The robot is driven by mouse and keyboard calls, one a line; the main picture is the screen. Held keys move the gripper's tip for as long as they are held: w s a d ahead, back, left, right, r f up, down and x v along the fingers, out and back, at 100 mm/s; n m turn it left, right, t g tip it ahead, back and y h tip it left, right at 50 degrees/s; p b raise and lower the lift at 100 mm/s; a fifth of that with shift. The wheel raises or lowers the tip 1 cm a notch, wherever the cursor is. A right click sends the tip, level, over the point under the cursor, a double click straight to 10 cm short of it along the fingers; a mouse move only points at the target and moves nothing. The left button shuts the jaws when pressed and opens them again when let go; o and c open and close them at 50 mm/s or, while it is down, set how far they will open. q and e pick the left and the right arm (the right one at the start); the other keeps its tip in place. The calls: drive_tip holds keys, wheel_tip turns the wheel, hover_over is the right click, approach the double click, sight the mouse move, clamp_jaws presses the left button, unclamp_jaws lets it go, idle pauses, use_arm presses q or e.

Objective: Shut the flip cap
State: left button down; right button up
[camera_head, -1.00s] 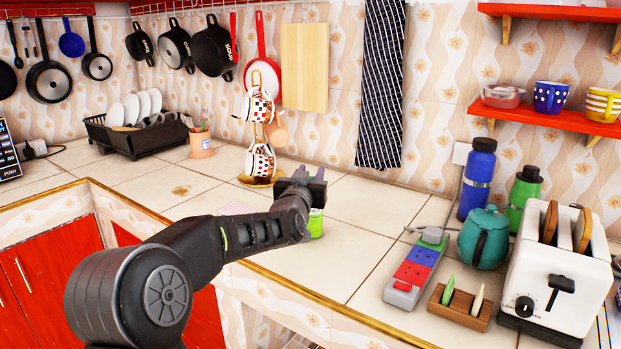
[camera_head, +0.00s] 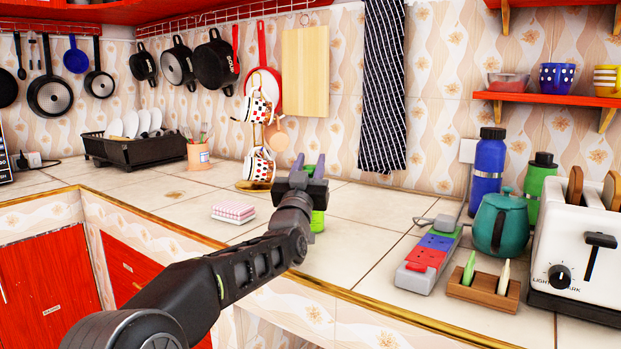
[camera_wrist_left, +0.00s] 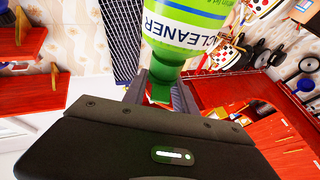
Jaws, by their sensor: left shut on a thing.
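A green bottle labelled CLEANER (camera_wrist_left: 190,30) shows large in the left wrist view, with a green cap (camera_wrist_left: 160,90) at its narrow end. In the head view, only part of the bottle (camera_head: 318,220) shows beside my gripper, on the counter. My left gripper (camera_head: 309,170) is at the bottle's top. In the left wrist view its two fingers (camera_wrist_left: 160,97) stand on either side of the green cap and are shut on it. The fingers and the gripper body hide part of the cap, so I cannot tell whether its lid is closed. My right gripper is not in view.
A pink-and-white cloth stack (camera_head: 233,212) lies left of the bottle. Mugs hang on a stand (camera_head: 258,150) behind. A power strip (camera_head: 428,262), a sponge holder (camera_head: 484,291), a teal pot (camera_head: 499,222) and a toaster (camera_head: 570,250) stand to the right. Counter between bottle and power strip is clear.

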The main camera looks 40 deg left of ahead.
use_arm(q)
drive_tip(key=c, duration=1.3)
unclamp_jaws()
drive_tip(key=shift+f, duration=0.1)
drive_tip(key=shift+s+d+f, duration=0.2)
drive_tip(key=shift+s, duration=0.3)
drive_tip(key=s+d, duration=0.1)
drive_tip(key=s, duration=0.3)
drive_tip(key=s+d, duration=0.2)
drive_tip(key=s, duration=0.2)
drive_tip(key=s+d, duration=0.2)
drive_tip(key=s, duration=0.2)
drive_tip(key=shift+s+d+f+p, duration=0.2)
drive_tip(key=shift+d+f+p, duration=0.1)
drive_tip(key=shift+f, duration=0.1)
